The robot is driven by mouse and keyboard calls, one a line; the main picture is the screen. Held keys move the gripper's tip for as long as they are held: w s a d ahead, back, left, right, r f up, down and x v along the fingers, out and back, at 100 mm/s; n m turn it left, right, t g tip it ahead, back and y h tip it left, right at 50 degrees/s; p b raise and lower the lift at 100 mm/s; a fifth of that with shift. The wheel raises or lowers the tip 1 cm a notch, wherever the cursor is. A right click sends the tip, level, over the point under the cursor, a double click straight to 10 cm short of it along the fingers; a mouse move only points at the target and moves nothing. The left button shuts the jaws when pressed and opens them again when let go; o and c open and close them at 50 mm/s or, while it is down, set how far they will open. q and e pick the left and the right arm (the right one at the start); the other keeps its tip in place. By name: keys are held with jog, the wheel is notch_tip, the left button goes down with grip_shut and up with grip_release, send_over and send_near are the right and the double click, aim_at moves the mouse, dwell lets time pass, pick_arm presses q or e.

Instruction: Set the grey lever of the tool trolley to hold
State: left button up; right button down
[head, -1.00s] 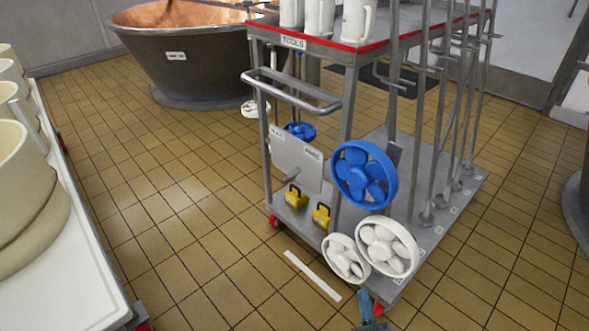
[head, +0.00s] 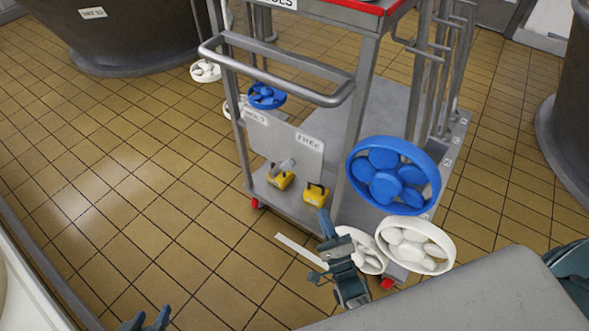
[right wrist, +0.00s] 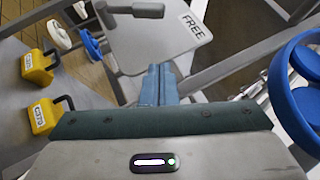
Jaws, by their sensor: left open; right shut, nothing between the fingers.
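The tool trolley (head: 335,12) carries a grey plate (head: 272,138) below its push handle, with a HOLD label (head: 256,116) on its left and a FREE label (head: 309,143) on its right. A grey bar (right wrist: 135,10), apparently the lever, crosses the plate in the right wrist view. My right gripper (head: 324,222) is shut and empty, below and right of the plate, apart from the lever. My left gripper (head: 147,318) is open and empty at the bottom edge.
Yellow blocks (head: 315,194) sit on the trolley's lower deck. A blue handwheel (head: 393,176) and a white handwheel (head: 415,245) are right of my right gripper. The push handle (head: 280,80) juts out above the plate. Tiled floor (head: 130,200) is clear on the left.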

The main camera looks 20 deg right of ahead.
aim_at(283, 168)
jog(key=a+x, duration=0.2)
jog(key=x, duration=1)
jog(key=shift+w+a+r, duration=0.25)
jog(key=shift+a+r, duration=0.05)
jog(key=shift+r, duration=0.2)
